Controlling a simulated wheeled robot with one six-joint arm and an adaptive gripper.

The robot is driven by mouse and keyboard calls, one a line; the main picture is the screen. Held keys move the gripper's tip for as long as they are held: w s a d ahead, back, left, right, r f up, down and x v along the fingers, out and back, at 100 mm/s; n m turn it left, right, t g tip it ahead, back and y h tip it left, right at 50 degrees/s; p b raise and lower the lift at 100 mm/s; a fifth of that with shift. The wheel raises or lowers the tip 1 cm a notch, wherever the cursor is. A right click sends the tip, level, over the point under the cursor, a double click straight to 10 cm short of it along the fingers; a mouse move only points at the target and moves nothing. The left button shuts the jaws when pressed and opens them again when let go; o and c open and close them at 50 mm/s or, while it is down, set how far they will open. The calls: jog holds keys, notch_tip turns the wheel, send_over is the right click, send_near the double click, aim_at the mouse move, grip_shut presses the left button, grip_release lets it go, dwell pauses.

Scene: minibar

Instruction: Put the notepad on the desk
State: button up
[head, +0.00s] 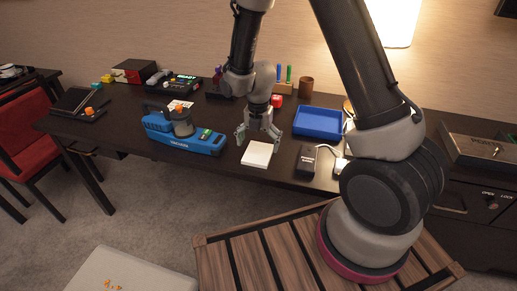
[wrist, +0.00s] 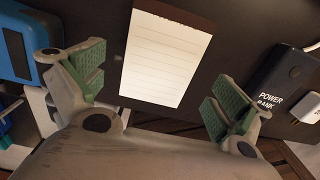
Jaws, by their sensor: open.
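The notepad (head: 257,154) is a small white pad lying flat on the dark desk (head: 228,168), near its front edge. In the wrist view the notepad (wrist: 167,55) shows ruled lines and a dark brown top strip, and it lies between and beyond my fingers. My gripper (head: 259,136) is open and empty, just above and behind the notepad. In the wrist view my gripper (wrist: 157,90) has its green finger pads spread wide on either side of the notepad, apart from it.
A blue vacuum (head: 185,133) stands left of the notepad. A black power bank (head: 306,161), also in the wrist view (wrist: 277,84), lies to the right, with a white charger (wrist: 314,60) beside it. A blue tray (head: 319,122) is behind right.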

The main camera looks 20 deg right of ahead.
notch_tip(320, 180, up, 10)
notch_tip(320, 180, up, 14)
jog(key=f+m+t, duration=0.1)
jog(key=m+t, duration=0.1)
jog(key=m, duration=1)
send_over(259, 152)
jog(key=s+d, duration=0.7)
jog(key=d, duration=0.1)
jog(key=s+d+r+m+t, duration=0.1)
jog(key=s+d+r+m, duration=0.2)
jog(key=s+m, duration=0.4)
jog(key=s+d+r+m+t, duration=0.1)
jog(key=s+d+r+m, duration=0.3)
jog(key=s+m, duration=0.4)
jog(key=shift+s+r+m, duration=0.3)
jog(key=shift+r+m, duration=0.35)
jog(key=shift+m, duration=0.45)
